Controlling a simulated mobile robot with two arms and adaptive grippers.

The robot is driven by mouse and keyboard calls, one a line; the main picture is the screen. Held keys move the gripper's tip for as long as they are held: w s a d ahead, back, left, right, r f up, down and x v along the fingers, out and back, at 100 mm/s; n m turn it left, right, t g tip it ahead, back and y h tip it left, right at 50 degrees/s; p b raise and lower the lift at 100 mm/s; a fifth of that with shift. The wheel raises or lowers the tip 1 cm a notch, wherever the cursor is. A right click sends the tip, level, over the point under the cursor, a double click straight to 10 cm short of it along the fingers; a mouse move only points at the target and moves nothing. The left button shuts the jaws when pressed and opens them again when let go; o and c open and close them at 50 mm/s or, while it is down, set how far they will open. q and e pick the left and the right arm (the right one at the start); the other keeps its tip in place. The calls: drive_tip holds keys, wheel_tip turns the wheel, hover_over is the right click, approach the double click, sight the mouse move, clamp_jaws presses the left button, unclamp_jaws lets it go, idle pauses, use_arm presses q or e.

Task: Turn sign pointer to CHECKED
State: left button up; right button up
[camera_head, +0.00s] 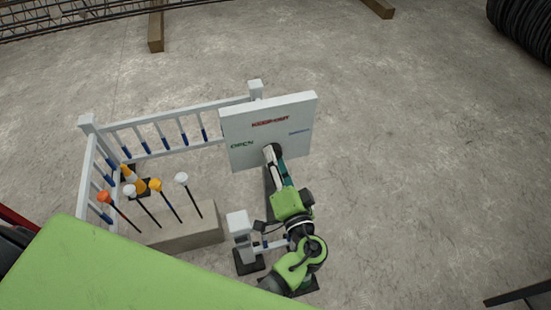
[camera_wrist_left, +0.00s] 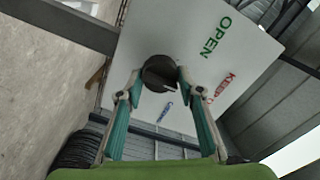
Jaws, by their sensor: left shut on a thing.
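The white sign board (camera_head: 268,108) stands at the middle of the head view. It bears a green OPEN at left, a red KEEP OUT at top and a blue word, too small to read, at right. My left gripper (camera_head: 272,152) reaches the lower middle of its face. In the left wrist view, the board (camera_wrist_left: 200,40) fills the upper middle. The dark round pointer knob (camera_wrist_left: 157,70) sits between the fingertips of my left gripper (camera_wrist_left: 160,77), which is shut on it. My right gripper is not in view.
White railings (camera_head: 165,135) run left of the board. Inside them is a concrete block (camera_head: 190,233) with several coloured-top rods and an orange cone (camera_head: 133,180). A green surface (camera_head: 140,275) covers the lower left. The concrete floor (camera_head: 420,150) at right is clear.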

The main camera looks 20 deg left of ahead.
use_arm(q)
drive_tip(key=shift+m, duration=0.3)
drive_tip(key=shift+w+r+m+p, duration=0.1)
drive_tip(key=shift+m+p, duration=0.3)
drive_tip(key=shift+m, duration=2.4)
drive_tip(key=shift+r+m+p, duration=0.1)
drive_tip(key=shift+m+p, duration=0.3)
drive_tip(key=shift+m, duration=2.4)
drive_tip(key=o, duration=1.1)
drive_tip(key=shift+a+f, duration=0.1)
drive_tip(key=shift+f, duration=0.1)
